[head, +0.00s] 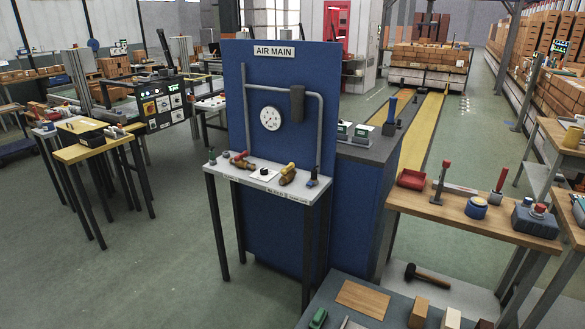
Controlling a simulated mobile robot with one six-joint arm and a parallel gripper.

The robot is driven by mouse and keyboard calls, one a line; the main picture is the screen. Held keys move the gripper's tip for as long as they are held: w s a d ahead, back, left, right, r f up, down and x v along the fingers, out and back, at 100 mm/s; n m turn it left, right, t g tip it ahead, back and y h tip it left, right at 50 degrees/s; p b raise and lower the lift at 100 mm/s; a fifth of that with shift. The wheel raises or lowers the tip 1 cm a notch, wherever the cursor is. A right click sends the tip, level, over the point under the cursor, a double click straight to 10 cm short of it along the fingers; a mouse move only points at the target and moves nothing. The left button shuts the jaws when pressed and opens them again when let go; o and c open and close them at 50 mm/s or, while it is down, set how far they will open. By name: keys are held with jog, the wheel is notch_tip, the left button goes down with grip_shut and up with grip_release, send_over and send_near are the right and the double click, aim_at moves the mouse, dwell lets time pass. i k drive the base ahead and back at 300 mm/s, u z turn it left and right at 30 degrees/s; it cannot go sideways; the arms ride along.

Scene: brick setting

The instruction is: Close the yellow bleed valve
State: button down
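The yellow bleed valve (288,174) sits on the narrow shelf (266,183) in front of the blue "AIR MAIN" panel (266,95), right of the shelf's middle. It is small in the head view, and I cannot tell how far its handle is turned. A red-handled brass valve (243,161) sits on the same shelf to its left. A white label or plate (264,173) lies between them. My gripper is not in view.
A round gauge (271,118) and grey pipes are on the panel. A dark-blue item (313,178) stands at the shelf's right end. A workbench with tools (450,215) is to the right, a yellow table (90,150) to the left. Open green floor lies front left.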

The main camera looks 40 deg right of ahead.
aim_at(283, 171)
jog(key=u, duration=0.05)
jog(key=i, duration=1)
jog(key=z, duration=0.05)
